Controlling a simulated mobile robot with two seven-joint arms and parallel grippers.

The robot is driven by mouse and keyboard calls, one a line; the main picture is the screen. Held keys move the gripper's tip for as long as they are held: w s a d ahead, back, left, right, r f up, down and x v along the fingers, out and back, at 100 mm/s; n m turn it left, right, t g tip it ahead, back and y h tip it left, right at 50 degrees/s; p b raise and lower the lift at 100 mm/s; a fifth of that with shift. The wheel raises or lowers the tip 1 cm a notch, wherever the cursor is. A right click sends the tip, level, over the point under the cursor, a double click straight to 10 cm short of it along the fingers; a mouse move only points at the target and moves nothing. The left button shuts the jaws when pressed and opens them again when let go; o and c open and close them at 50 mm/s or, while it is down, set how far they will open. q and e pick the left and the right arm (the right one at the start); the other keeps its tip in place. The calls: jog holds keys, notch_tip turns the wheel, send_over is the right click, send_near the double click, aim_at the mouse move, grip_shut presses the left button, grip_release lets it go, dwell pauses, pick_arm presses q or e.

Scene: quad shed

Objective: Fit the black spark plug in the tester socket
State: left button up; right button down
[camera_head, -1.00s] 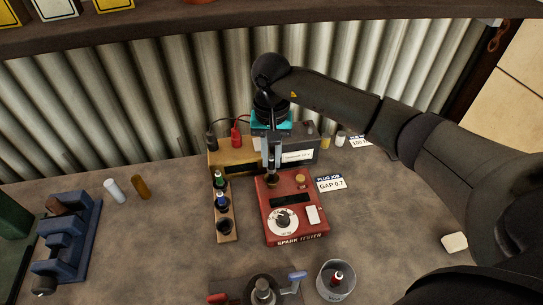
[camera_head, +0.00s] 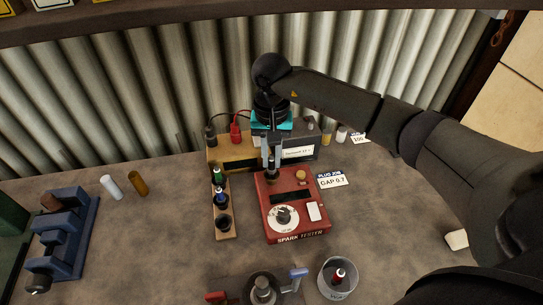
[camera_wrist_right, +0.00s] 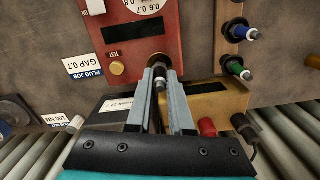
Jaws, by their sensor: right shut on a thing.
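The red spark tester (camera_head: 294,238) lies on the bench with a white dial, a dark display and a brass knob. Its socket is at the far left corner of its top, mostly hidden under my right gripper (camera_head: 271,160). That gripper points down and is shut on the black spark plug (camera_wrist_right: 161,76). In the right wrist view the plug stands between the fingertips, in line with the dark round socket (camera_wrist_right: 159,61) and at its mouth. I cannot tell how deep it sits. My left gripper is not in view.
A wooden rack (camera_head: 224,236) left of the tester holds green and blue plugs. A battery box (camera_head: 298,153) with leads stands behind. A metal cup (camera_head: 335,290) holds a red-banded plug. A blue fixture (camera_head: 65,245) is at far left.

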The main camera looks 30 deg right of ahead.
jog(key=shift+f+b, duration=0.85)
jog(key=shift+b, duration=0.05)
dwell(0.5)
dwell(0.4)
jog(key=shift+c, duration=1.7)
grip_release()
jog(key=shift+r+p, duration=2)
jog(key=shift+r, duration=1.55)
jog(key=shift+f, duration=0.1)
